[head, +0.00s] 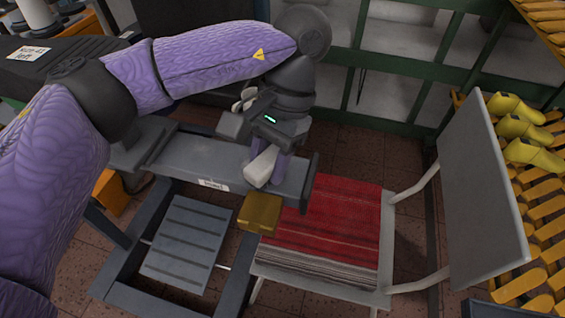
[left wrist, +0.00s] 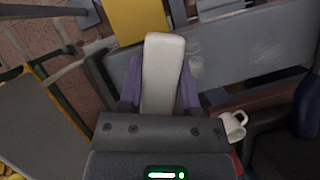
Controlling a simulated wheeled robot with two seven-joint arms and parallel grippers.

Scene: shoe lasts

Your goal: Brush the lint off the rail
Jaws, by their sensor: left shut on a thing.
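My left gripper (head: 268,160) is over the right part of the grey rail (head: 195,162), which has a small white label on its front. The gripper is shut on a pale, off-white oblong thing, perhaps the brush (head: 261,167). In the left wrist view this brush (left wrist: 162,75) sits between my two purple fingers (left wrist: 160,92) and points away from the wrist. In the head view its lower end is at the rail's front edge; I cannot tell whether it touches the rail. I cannot make out any lint. My right gripper is not in view.
An ochre block (head: 259,213) is at the rail's front side, just below the brush. A chair with a red striped seat (head: 325,218) stands close on the right. Yellow shoe lasts (head: 525,130) are on a slatted rack at far right. A white mug (left wrist: 232,126) shows beside my gripper.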

